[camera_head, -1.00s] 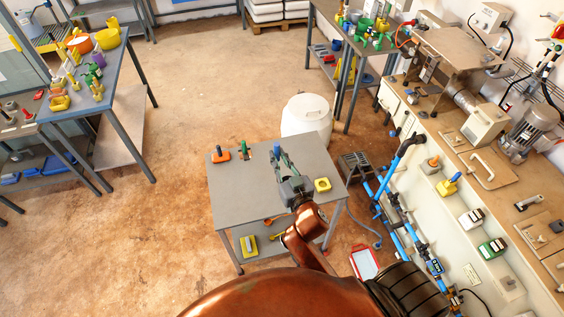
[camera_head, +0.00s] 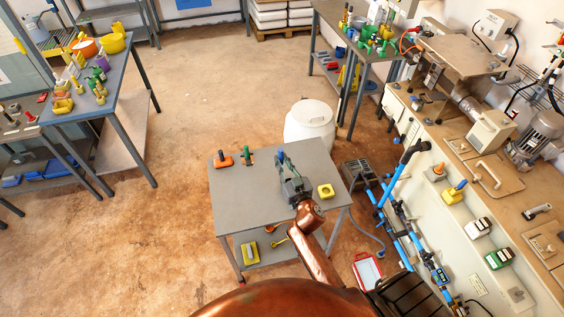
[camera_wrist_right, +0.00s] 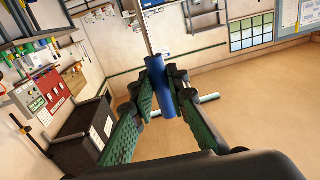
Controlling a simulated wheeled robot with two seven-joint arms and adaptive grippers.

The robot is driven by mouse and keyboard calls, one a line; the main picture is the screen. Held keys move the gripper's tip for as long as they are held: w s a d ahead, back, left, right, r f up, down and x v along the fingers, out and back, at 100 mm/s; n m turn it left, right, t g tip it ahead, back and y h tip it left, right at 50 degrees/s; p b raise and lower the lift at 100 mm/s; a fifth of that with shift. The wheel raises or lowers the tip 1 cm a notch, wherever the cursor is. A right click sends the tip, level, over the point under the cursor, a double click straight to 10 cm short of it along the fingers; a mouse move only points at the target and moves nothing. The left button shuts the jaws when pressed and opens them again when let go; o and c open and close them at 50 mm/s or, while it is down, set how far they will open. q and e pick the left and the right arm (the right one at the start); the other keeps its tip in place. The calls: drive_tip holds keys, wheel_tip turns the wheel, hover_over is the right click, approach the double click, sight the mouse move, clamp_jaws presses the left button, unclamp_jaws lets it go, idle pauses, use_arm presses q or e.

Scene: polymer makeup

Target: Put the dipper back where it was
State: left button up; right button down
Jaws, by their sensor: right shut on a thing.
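My right gripper (camera_head: 284,160) is above the small grey table (camera_head: 236,188) in the head view. It is shut on a blue handle, which I take to be the dipper's. In the right wrist view the blue handle (camera_wrist_right: 159,82) stands between the green-padded fingers (camera_wrist_right: 157,97), with a thin rod running up from it. The dipper's far end is not clear. On the table a yellow block (camera_head: 326,191) with a hole in its top lies right of the gripper. My left gripper is not in view.
An orange block (camera_head: 223,161) with a dark peg and a green item (camera_head: 247,155) stand at the table's back left. A white barrel (camera_head: 310,125) is behind the table. Blue pipes (camera_head: 395,185) and a long bench (camera_head: 500,180) are at the right. Open floor lies left.

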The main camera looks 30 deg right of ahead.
drive_tip(key=shift+f, duration=0.15)
drive_tip(key=c, duration=1.9)
unclamp_jaws()
drive_tip(key=shift+r, duration=0.2)
drive_tip(key=s, duration=0.4)
drive_tip(key=s+a, duration=0.1)
drive_tip(key=s, duration=0.7)
drive_tip(key=shift+a, duration=0.15)
